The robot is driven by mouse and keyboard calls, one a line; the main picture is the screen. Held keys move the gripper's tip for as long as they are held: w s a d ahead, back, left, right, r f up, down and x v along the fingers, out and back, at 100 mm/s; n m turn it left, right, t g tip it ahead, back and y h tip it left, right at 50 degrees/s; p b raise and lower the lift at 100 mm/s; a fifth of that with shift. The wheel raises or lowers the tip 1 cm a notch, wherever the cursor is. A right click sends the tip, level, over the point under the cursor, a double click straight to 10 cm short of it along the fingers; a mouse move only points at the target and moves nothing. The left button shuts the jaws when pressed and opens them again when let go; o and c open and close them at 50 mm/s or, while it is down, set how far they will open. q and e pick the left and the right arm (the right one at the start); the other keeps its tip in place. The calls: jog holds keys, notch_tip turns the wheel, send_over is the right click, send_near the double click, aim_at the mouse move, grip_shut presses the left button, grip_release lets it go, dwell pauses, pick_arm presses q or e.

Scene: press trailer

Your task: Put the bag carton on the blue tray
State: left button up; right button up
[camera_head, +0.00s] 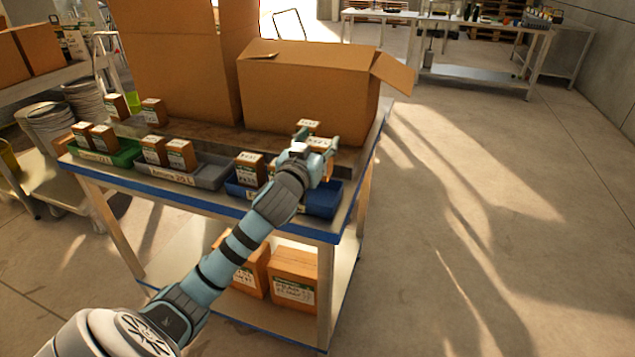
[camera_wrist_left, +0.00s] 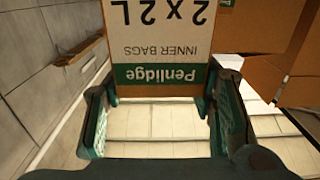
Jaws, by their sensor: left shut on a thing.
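My left gripper (camera_head: 314,154) is above the right part of the blue tray (camera_head: 322,203) at the table's front right corner. In the left wrist view the gripper (camera_wrist_left: 160,100) is shut on a brown bag carton (camera_wrist_left: 158,42). Its white and green label reads "Penlidge", "INNER BAGS" and "2 x 2 L", upside down. In the head view my gripper and wrist hide much of the held carton and part of the tray. Another carton (camera_head: 250,169) stands in the tray's left part. My right gripper is not in view.
A grey tray (camera_head: 205,178) and a green tray (camera_head: 122,156), both with cartons, stand to the left. A large open cardboard box (camera_head: 305,100) stands close behind my gripper. Two boxes (camera_head: 293,278) sit on the lower shelf. The floor to the right is clear.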

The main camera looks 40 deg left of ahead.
pick_arm(q)
notch_tip(320, 180, down, 8)
jog(key=shift+r+b, duration=0.1)
jog(key=shift+b, duration=1)
jog(key=o, duration=1.2)
jog(key=shift+o, duration=0.2)
jog(key=shift+s, duration=0.1)
jog(key=p+v, duration=0.1)
jog(key=v, duration=1.1)
